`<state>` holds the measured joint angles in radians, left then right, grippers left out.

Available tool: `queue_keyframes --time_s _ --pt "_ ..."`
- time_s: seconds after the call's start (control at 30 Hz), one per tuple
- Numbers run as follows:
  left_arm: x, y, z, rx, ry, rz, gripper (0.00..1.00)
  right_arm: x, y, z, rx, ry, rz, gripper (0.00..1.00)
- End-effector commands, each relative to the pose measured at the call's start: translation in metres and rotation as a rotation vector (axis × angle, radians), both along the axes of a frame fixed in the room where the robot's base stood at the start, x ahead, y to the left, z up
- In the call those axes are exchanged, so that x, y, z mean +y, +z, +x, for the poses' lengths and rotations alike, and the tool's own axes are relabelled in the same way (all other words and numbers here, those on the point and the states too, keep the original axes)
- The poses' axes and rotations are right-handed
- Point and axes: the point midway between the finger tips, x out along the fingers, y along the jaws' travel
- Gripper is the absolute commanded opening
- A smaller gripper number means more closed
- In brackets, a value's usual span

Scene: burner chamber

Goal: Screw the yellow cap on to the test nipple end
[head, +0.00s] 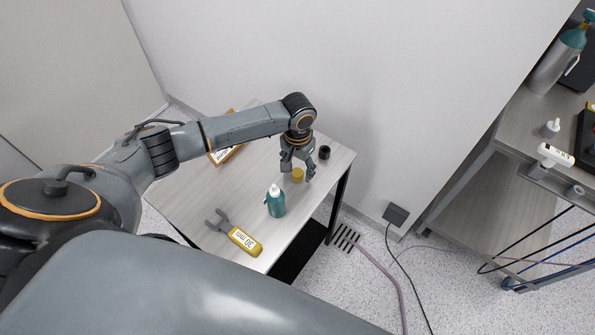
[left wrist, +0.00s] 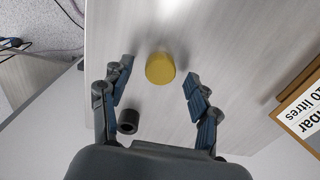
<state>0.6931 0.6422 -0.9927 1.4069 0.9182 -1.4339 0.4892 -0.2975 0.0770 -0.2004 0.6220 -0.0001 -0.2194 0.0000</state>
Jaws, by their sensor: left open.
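The yellow cap (head: 297,174) stands on the light wooden table (head: 185,205). My left gripper (head: 297,178) is above the table, open and empty, with its fingers close to the cap in the head view. In the left wrist view the yellow cap (left wrist: 160,68) lies between and just beyond the two spread fingertips of my left gripper (left wrist: 158,80), with a gap on each side. The test nipple end cannot be made out for certain; small fittings show at the right bench. My right gripper is not in view.
A black ring-like piece (head: 324,152) stands beside the gripper. A teal bottle (head: 275,202) and a yellow-handled wrench (head: 240,238) are nearer. A labelled box (head: 224,154) lies behind my left arm. The right bench (head: 510,125) is across a floor gap with hoses.

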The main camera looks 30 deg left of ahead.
Motion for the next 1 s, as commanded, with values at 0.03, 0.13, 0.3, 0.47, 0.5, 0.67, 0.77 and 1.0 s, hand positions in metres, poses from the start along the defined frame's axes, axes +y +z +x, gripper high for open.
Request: queue_keyframes --time_s 0.03,0.13,0.3,0.47,0.5,0.67,0.77,1.0 --pt "0.0006 -0.0059 -0.0005 0.002 0.002 0.001 0.61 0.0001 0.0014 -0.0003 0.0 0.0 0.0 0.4" --pt "0.0006 -0.0121 -0.0003 0.0 0.001 0.001 0.61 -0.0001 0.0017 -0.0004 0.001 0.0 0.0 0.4" --pt "0.0007 -0.0134 -0.0003 -0.001 0.0 0.001 0.61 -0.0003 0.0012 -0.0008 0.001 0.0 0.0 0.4" --pt "0.0007 -0.0131 -0.0003 -0.001 0.0 0.001 0.39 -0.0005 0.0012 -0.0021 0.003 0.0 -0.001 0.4" --pt "0.0007 -0.013 -0.0003 -0.001 0.0 0.001 0.31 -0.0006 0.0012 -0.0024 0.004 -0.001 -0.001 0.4" --pt "0.0007 -0.0129 -0.0002 0.0 0.0 0.001 0.17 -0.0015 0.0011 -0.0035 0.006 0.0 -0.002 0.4" --pt "0.0007 -0.0128 -0.0002 -0.001 0.0 0.001 0.17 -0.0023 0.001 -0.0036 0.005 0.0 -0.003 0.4" --pt "0.0007 -0.0094 0.0001 -0.001 0.0 0.0 0.17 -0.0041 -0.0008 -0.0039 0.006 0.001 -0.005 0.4"
